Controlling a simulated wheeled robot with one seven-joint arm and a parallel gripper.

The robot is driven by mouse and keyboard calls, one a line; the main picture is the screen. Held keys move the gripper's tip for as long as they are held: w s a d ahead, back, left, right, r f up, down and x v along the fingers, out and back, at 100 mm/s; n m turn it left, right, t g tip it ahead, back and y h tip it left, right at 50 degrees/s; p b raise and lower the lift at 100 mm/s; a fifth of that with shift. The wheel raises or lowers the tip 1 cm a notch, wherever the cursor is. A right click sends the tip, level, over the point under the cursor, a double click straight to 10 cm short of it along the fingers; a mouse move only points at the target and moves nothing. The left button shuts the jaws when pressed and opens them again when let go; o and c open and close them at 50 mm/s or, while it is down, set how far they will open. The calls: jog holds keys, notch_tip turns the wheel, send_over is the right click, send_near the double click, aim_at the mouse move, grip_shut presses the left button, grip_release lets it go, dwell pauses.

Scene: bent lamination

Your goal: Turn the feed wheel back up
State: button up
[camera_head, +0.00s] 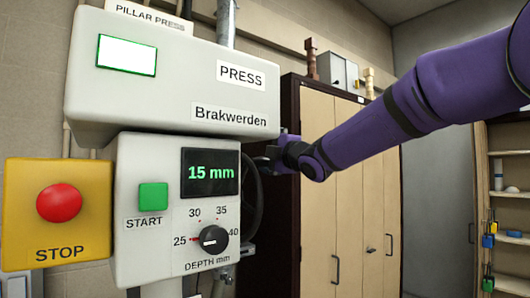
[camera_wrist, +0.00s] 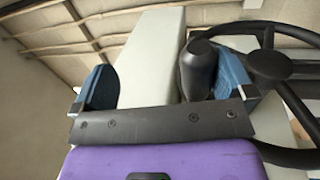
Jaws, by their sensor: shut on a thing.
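The feed wheel (camera_head: 256,205) is a black rimmed wheel on the right side of the press, mostly hidden behind the control box in the head view. The wrist view shows its hub and spokes (camera_wrist: 268,67) at the right. A dark rounded handle (camera_wrist: 200,68) stands between my gripper's blue fingers (camera_wrist: 166,78), close against the right one. My gripper (camera_head: 272,156) is at the wheel's upper part in the head view, its fingers largely hidden there. It is shut on the handle, though contact at the left finger is unclear.
The press head (camera_head: 170,75) overhangs the control box (camera_head: 135,250), whose display (camera_head: 210,172) reads 15 mm. The box carries a green START button (camera_head: 153,196) and a depth dial (camera_head: 213,239). A yellow STOP box (camera_head: 92,203) is at left. A cabinet (camera_head: 350,205) stands behind my arm.

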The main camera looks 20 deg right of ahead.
jog(key=shift+s+d+r+t, duration=0.15)
jog(key=shift+s+d+r, duration=0.15)
jog(key=shift+r, duration=0.35)
jog(key=shift+s+d+r+t, duration=0.15)
jog(key=shift+s+r, duration=0.1)
jog(key=shift+r, duration=0.4)
jog(key=shift+s, duration=0.15)
jog(key=v, duration=0.6)
jog(key=shift+s+d+f, duration=0.15)
jog(key=shift+s, duration=0.1)
jog(key=c, duration=0.5)
jog(key=s+f, duration=0.2)
jog(key=s, duration=0.1)
jog(key=shift+d+f, duration=0.3)
jog(key=shift+f, duration=0.1)
jog(key=shift+w, duration=0.1)
